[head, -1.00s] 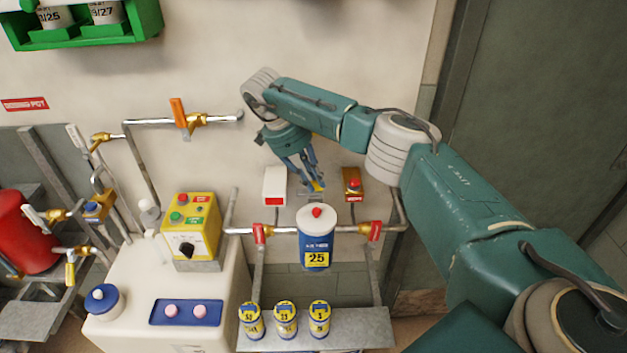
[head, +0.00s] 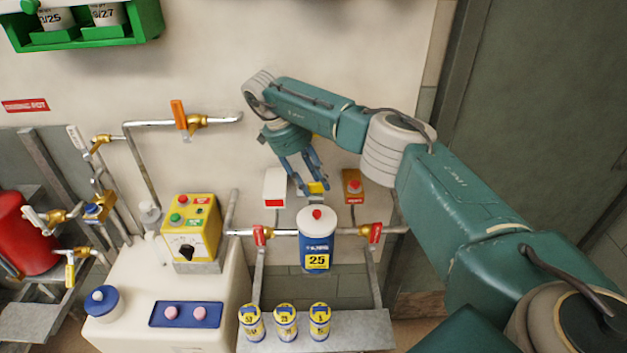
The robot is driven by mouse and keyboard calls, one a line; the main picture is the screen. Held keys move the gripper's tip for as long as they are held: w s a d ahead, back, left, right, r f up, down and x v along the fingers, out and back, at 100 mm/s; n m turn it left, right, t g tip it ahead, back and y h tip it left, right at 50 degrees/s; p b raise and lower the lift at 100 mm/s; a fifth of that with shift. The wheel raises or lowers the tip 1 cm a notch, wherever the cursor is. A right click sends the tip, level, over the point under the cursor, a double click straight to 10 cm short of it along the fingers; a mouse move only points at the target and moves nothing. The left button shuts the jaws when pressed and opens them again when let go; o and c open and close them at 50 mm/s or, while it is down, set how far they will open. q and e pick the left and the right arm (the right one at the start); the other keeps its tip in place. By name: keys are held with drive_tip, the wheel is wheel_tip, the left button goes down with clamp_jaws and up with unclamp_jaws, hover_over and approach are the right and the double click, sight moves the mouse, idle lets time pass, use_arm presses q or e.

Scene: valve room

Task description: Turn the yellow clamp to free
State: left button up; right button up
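The yellow clamp (head: 317,187) shows as a small yellow piece on the wall, above the blue canister (head: 316,254) with a white top and red knob. My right gripper (head: 311,190) hangs in front of the wall, pointing down. Its two blue fingers are spread, so it looks open. The yellow piece shows between the fingertips; I cannot tell whether they touch it. The fingers hide part of the clamp, and its turn position is unclear. My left gripper is not in view.
A white-and-red box (head: 275,187) and an orange box with a red button (head: 353,186) flank the fingertips. Red-handled valves (head: 261,235) sit on the pipe below. Several small cans (head: 285,321) stand on the shelf. A yellow control box (head: 191,228) is at left.

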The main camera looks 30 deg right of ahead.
drive_tip(key=shift+r, duration=0.1)
drive_tip(key=v, duration=1.1)
drive_tip(key=shift+a+r, duration=0.15)
drive_tip(key=shift+r, duration=0.2)
drive_tip(key=shift+w+f, duration=0.1)
